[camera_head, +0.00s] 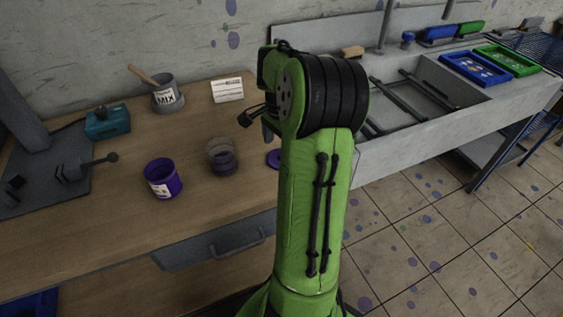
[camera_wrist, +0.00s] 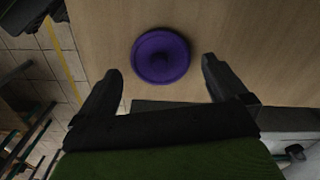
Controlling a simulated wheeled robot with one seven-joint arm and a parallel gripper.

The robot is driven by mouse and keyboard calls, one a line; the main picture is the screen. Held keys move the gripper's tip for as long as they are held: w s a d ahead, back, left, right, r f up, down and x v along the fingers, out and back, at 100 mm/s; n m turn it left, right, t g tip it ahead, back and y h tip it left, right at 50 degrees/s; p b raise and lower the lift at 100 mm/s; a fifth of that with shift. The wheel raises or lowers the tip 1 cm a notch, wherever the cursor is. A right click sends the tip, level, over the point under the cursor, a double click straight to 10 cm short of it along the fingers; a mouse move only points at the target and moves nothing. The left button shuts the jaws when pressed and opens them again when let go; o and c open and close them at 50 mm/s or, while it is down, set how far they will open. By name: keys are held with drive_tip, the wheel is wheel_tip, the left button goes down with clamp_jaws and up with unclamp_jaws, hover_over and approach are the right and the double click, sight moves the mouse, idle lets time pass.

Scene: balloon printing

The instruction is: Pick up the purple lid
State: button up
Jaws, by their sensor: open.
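The purple lid (camera_wrist: 160,56) is a round disc with a raised rim, lying flat on the wooden table. In the wrist view it lies ahead of my gripper (camera_wrist: 160,72), roughly centred between the two dark fingers. The fingers are apart with nothing held between them. In the head view only the left part of the lid (camera_head: 273,159) shows beside my green arm, which hides the rest. My fingers are hidden behind the arm in the head view.
On the wooden table (camera_head: 110,225) stand an open purple pot (camera_head: 163,180), a clear dark jar (camera_head: 222,157), a grey MIX pot (camera_head: 166,95) with a stick, a teal block (camera_head: 107,122) and a white card (camera_head: 227,90). A grey sink (camera_head: 400,135) adjoins on the right.

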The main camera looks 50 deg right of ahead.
wheel_tip(320, 180, down, 3)
drive_tip(key=shift+r, duration=0.3)
drive_tip(key=shift+c, duration=0.5)
drive_tip(key=c, duration=0.7)
drive_tip(key=shift+r, duration=0.1)
